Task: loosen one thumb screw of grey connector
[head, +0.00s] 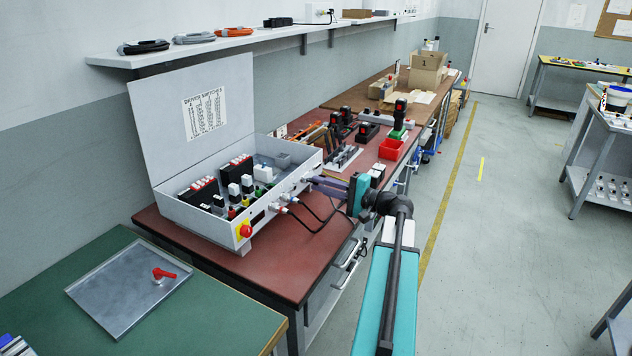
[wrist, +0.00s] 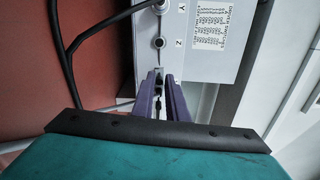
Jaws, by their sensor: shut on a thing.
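The grey control box (head: 215,235) stands open on the red bench, with sockets along its front side. A grey connector (head: 306,178) sits at the far end of that side, partly covered by my gripper (head: 314,182). In the wrist view, the purple fingers of my gripper (wrist: 160,80) reach the box panel (wrist: 185,55) just past the letter Z. They are shut on a small part there. The tips hide most of it, so I cannot tell clearly which part of the connector it is.
Pale plugs (head: 285,205) with black cables stick out of the box side nearer the camera; a cable (wrist: 62,50) loops beside my gripper. A red emergency knob (head: 245,230) is at the near corner. A red bin (head: 391,149) stands behind. The aisle floor is clear.

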